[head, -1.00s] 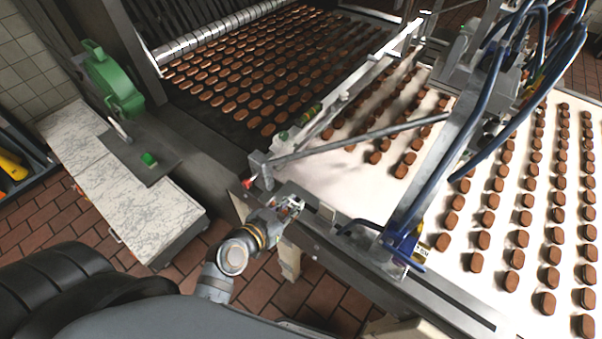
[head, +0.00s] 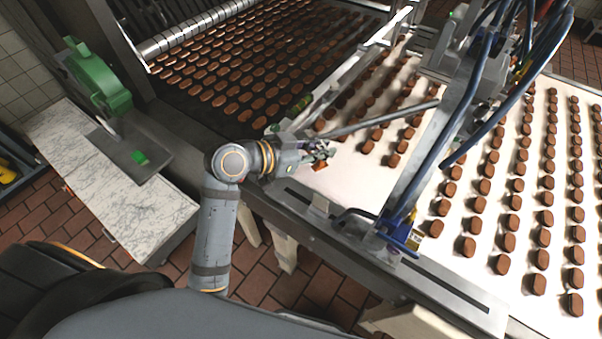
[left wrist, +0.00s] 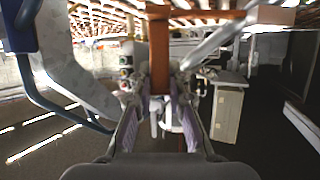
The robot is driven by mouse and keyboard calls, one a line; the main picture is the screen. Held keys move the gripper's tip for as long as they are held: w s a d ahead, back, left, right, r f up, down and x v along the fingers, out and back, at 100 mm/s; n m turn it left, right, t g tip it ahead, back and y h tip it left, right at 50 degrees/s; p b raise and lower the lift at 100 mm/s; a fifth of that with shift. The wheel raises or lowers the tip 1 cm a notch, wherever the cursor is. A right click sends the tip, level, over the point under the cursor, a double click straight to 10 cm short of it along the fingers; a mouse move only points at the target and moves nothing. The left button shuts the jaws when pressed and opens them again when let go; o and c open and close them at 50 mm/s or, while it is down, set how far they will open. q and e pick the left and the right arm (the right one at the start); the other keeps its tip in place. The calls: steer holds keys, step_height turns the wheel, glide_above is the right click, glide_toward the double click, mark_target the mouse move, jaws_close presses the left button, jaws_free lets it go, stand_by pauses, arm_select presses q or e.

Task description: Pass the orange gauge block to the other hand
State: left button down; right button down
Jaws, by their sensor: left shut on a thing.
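My left gripper (head: 318,155) is over the near edge of the white belt, its arm coming up from below. It is shut on the orange gauge block (head: 321,166), of which only a small orange-brown bit shows past the fingers in the head view. In the left wrist view the block (left wrist: 159,65) is a narrow orange-brown bar standing upright between the fingers (left wrist: 159,98), with a wider piece of like colour across its top. The purple-grey pads flank its lower end. My right gripper is in neither view.
The white belt (head: 345,175) carries rows of brown biscuits. A grey bar (head: 385,119) and blue hoses (head: 470,100) lie right of my gripper. A marble-topped counter (head: 120,205) with a green machine (head: 100,80) stands at left. Brick floor is open below.

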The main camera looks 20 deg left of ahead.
arm_select(q)
steer(key=w+d+r+m+g+h, duration=0.2)
steer(key=w+d+r+m+g, duration=0.15)
steer(key=r, duration=0.45)
steer(key=w+d+f+m+g+h, duration=0.1)
steer(key=w+d+f+m+g, duration=0.4)
steer(key=w+d+m+g, duration=0.1)
steer(key=shift+w+d+f+g+h, duration=0.2)
steer(key=shift+w+d+g+h, duration=0.3)
steer(key=shift+d, duration=0.55)
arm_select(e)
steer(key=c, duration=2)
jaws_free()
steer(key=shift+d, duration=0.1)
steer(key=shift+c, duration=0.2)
